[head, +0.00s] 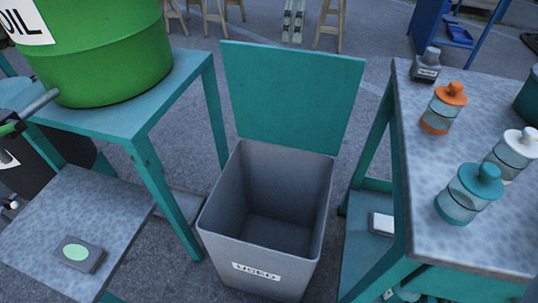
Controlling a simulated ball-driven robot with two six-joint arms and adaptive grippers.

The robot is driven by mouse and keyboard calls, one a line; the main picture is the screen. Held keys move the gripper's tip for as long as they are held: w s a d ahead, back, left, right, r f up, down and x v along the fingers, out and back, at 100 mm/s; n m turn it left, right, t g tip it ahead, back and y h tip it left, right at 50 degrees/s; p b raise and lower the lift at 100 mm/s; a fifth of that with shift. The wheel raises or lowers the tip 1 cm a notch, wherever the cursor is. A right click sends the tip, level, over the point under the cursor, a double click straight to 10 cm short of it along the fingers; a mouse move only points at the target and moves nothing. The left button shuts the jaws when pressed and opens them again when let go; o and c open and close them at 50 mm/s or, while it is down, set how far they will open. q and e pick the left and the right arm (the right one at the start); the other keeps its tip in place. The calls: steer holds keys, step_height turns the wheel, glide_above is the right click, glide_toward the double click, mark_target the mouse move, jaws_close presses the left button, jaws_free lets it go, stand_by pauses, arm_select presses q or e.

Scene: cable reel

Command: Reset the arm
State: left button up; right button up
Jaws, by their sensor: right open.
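Of my right gripper, at most a small pale part (402,293) shows at the bottom edge, by the leg of the right table. It is cut off and hard to make out; I see nothing held there. My left gripper is not in view. The grey bin (266,285) with a "USED" label stands open in the middle. Its teal lid (292,97) is raised behind it. The visible inside of the bin looks empty.
A green oil drum (105,55) stands on the teal table at left. A grey slab with a small device (79,254) lies below it. Floor shows between the tables.

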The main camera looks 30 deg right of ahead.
steer(key=shift+r, duration=0.3)
